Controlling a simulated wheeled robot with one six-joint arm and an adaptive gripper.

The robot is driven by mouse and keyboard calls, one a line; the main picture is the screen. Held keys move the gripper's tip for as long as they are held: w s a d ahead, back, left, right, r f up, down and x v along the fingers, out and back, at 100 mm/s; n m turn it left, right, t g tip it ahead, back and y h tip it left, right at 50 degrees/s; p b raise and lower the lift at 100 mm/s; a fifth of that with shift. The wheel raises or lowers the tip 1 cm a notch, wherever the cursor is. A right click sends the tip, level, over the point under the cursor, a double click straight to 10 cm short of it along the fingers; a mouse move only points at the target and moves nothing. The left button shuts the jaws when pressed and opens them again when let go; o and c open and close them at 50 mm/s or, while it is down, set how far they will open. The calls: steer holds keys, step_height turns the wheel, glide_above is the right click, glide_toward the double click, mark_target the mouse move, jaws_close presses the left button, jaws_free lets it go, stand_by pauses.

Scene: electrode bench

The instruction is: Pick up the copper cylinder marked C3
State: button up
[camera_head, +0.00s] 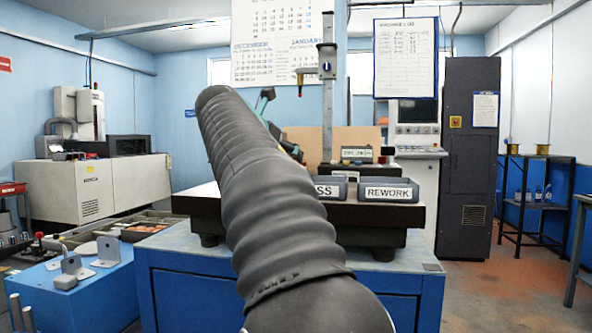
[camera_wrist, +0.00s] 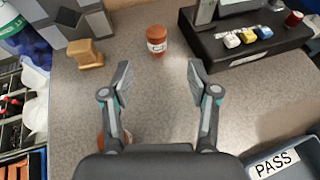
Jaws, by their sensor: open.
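A copper-coloured cylinder (camera_wrist: 157,41) with a white label stands on the speckled grey surface (camera_wrist: 160,112) in the wrist view. The label's mark is too small to read. My gripper (camera_wrist: 160,76) is open and empty, and the cylinder stands beyond its fingertips, roughly in line with the gap. A second copper-coloured piece (camera_wrist: 102,138) shows beside the left finger, mostly hidden by it. In the head view my arm hides most of the gripper and the cylinders.
A brass-coloured block (camera_wrist: 86,56) stands at left, near a grey block structure (camera_wrist: 92,23). A black instrument base (camera_wrist: 245,47) with small coloured pieces is at right. A PASS bin (camera_wrist: 295,153) is at lower right. A REWORK bin (camera_head: 390,191) is on the bench's front.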

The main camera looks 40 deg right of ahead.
steer(key=x, duration=1)
steer(key=shift+w+f, duration=0.1)
steer(key=shift+w, duration=0.15)
jaws_close()
